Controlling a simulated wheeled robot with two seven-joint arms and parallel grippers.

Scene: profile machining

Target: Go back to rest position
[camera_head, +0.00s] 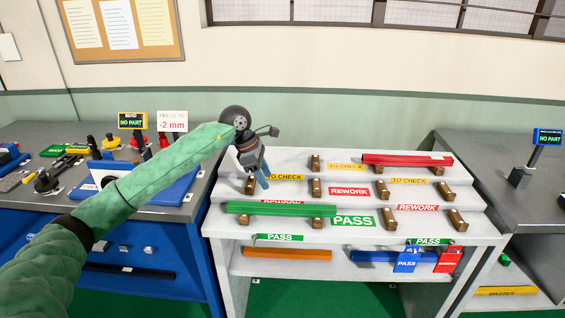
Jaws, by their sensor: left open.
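My left arm in its green sleeve (120,195) reaches in from the lower left. My left gripper (262,181) is open and empty, pointing down in front of the back left part of the white stepped rack (230,186). It hangs above the green profile (282,209), apart from it as far as I can tell. The green profile lies across wooden holders on the front step, by a PASS label (353,221). A red profile (407,160) lies on the top step at the right. My right gripper is not in view.
A grey bench (176,211) with a blue base, tools and a small display (133,121) stands at the left. Another grey bench (480,165) with a display (547,137) stands at the right.

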